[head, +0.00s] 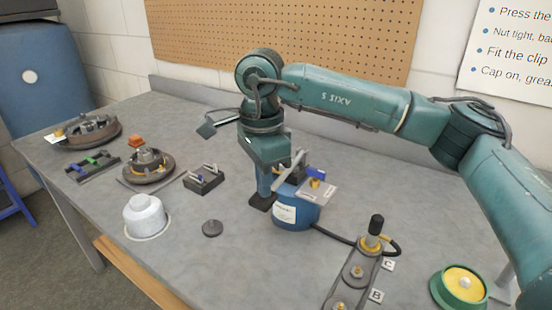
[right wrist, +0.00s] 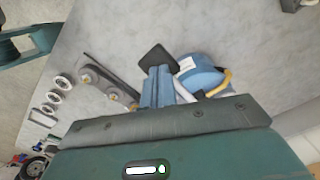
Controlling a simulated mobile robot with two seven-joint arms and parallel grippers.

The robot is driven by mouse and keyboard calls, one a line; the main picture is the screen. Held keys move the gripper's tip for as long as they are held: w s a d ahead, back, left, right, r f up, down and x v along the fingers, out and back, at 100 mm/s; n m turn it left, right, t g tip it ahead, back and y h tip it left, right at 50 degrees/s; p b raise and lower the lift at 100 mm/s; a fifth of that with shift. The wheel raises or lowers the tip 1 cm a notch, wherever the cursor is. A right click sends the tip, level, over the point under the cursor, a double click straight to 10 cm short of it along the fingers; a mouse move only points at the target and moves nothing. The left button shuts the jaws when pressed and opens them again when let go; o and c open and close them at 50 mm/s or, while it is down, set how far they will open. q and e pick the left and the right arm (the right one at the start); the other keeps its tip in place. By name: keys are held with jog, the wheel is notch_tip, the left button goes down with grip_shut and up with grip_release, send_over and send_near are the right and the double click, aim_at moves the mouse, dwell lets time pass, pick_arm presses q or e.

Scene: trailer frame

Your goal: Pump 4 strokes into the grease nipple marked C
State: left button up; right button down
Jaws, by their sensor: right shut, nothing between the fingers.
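The blue grease pump (head: 295,214) stands on the bench with a lever on top. Its dark hose (head: 335,237) runs right to a black-topped coupler (head: 375,232) that stands upright at the bar's far end, beside tag C (head: 388,265). The nipple under the coupler is hidden. The grey bar (head: 333,292) carries more fittings nearer me, one by tag B (head: 376,296). My right gripper (head: 264,192) points down just left of the pump, shut and empty. The right wrist view shows its fingers (right wrist: 160,82) beside the pump (right wrist: 203,78). My left gripper is not in view.
A green-rimmed yellow container (head: 461,285) stands front right. The front middle is mostly clear.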

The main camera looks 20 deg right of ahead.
jog(key=shift+w+d+r+p, duration=0.15)
jog(key=shift+r+p, duration=0.6)
jog(key=shift+r, duration=0.4)
jog(key=shift+d+r+p, duration=0.1)
jog(key=shift+r+p, duration=0.7)
jog(key=shift+r, duration=0.35)
jog(key=shift+w+d+r+p, duration=0.15)
jog(key=shift+r+p, duration=0.6)
jog(key=shift+r, duration=0.4)
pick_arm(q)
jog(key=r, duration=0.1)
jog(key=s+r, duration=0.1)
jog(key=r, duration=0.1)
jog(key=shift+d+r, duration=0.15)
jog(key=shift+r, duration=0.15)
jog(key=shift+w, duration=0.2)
pick_arm(e)
jog(key=shift+f, duration=0.1)
